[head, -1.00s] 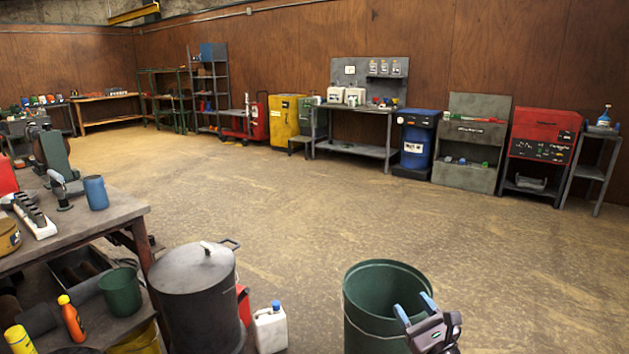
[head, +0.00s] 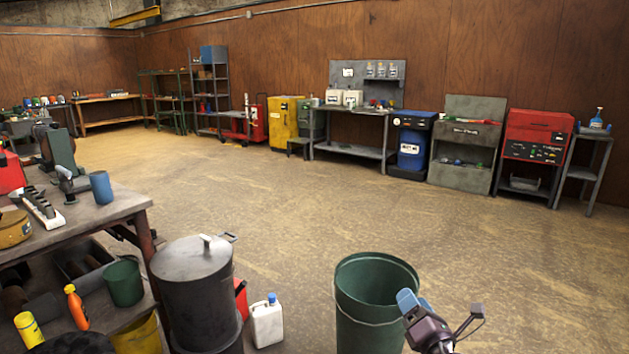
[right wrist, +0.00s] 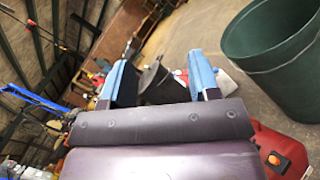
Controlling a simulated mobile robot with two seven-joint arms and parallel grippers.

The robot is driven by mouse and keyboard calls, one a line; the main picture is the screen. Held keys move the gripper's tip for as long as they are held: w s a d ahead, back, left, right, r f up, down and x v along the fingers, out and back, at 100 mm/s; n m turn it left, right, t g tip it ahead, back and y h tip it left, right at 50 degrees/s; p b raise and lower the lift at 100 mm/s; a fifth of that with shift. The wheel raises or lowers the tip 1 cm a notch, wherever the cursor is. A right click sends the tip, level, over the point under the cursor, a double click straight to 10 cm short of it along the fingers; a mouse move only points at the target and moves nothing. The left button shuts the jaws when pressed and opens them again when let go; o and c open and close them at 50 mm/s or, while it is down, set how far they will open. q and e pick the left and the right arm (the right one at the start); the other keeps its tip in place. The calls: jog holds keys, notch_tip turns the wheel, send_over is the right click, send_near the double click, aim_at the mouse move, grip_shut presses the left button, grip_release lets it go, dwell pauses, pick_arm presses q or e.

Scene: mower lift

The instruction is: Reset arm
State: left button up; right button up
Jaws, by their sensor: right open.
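My right gripper (head: 418,306) is at the lower right of the head view, just right of the rim of a green bin. In the right wrist view its two blue-padded fingers (right wrist: 160,82) stand apart with nothing held between them. A dark shape, apparently the lidded drum, shows beyond the fingers there. My left gripper is not clearly in view.
The open green bin (head: 375,300) stands beside the right gripper. A dark lidded drum (head: 193,290) and a white jug (head: 267,322) stand left of it. A cluttered workbench (head: 120,207) is at the left. Open floor (head: 300,205) stretches to the benches along the wall.

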jog(key=s+d+f+m+g+h, duration=0.1)
jog(key=s+d+f+m+g, duration=0.1)
jog(key=s+f+m, duration=0.5)
jog(key=s+d+f+m+g+h, duration=0.2)
jog(key=s+f+m, duration=0.5)
jog(key=s+m, duration=0.5)
jog(key=s+d+f+m+g+h, duration=0.1)
jog(key=s+f+m+g, duration=0.3)
jog(key=s, duration=1.2)
notch_tip(320, 180, down, 3)
jog(key=d+m+b, duration=0.1)
jog(key=m, duration=0.5)
jog(key=shift+s+f, duration=0.1)
